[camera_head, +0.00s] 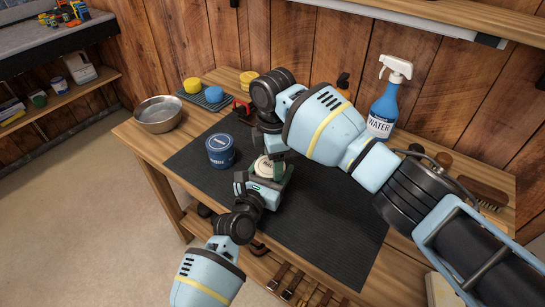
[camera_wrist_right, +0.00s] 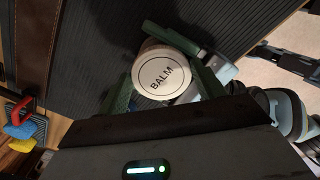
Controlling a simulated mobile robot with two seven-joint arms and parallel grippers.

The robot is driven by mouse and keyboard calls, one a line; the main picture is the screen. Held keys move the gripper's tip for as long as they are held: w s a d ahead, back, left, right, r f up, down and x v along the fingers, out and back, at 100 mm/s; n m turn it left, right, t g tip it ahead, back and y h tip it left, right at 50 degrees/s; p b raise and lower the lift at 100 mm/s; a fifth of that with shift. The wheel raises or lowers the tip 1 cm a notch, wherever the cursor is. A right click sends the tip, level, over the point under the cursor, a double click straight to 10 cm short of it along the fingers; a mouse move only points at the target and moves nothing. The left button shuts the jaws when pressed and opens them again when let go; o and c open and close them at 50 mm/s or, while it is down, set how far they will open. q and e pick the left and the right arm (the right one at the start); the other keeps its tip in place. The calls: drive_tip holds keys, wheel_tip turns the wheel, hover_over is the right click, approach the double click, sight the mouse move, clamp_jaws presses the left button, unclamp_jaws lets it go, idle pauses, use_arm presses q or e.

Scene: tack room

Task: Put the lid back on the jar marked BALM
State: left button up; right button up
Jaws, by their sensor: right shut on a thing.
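The cream round lid marked BALM (camera_wrist_right: 162,76) faces the right wrist camera, between dark green finger pieces. In the head view the cream jar top (camera_head: 265,168) shows between my two grippers, over the dark mat. My right gripper (camera_head: 269,150) comes down from above and is shut on the lid. My left gripper (camera_head: 264,184) reaches in from below, its fingers close around the jar; whether they grip it is hidden. The jar body is mostly hidden, and I cannot tell whether the lid is seated on it.
A dark blue labelled tin (camera_head: 221,152) stands left of the grippers on the dark mat (camera_head: 325,222). A metal bowl (camera_head: 158,115), sponges on a rack (camera_head: 205,96), and a blue WATER spray bottle (camera_head: 385,108) stand around the mat. The mat's front right is clear.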

idle(0.3)
drive_tip(key=o, duration=0.9)
drive_tip(key=shift+s, duration=0.1)
drive_tip(key=shift+r, duration=2.3)
